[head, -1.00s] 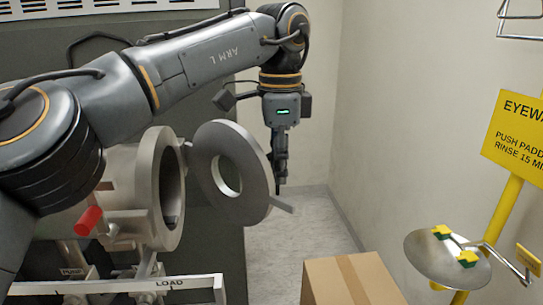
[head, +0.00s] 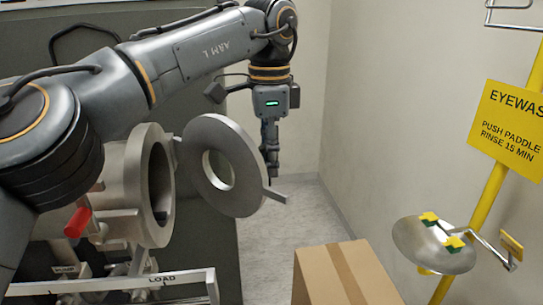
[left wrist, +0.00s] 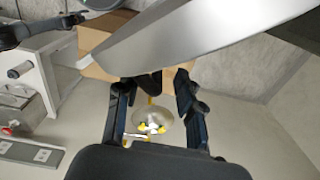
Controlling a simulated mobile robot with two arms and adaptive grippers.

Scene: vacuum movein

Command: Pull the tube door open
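The tube door (head: 238,187), a grey round disc with a hole in its middle, stands open to the right of the tube mouth (head: 164,190), joined at a hinge. A short handle bar (head: 276,196) sticks out from its lower right edge. My left gripper (head: 271,172) points down behind the door's right edge, close above the handle in the picture. In the left wrist view its fingers (left wrist: 160,88) are apart with a gap between them, and the door (left wrist: 205,35) crosses just beyond. Whether they touch the door is unclear. My right gripper is out of view.
A cardboard box (head: 343,275) stands on the floor in front. An eyewash bowl (head: 430,245) and yellow sign (head: 505,130) are on the right. A red-handled valve (head: 78,222) and a LOAD rail (head: 130,285) are below the tube. Floor behind the door is clear.

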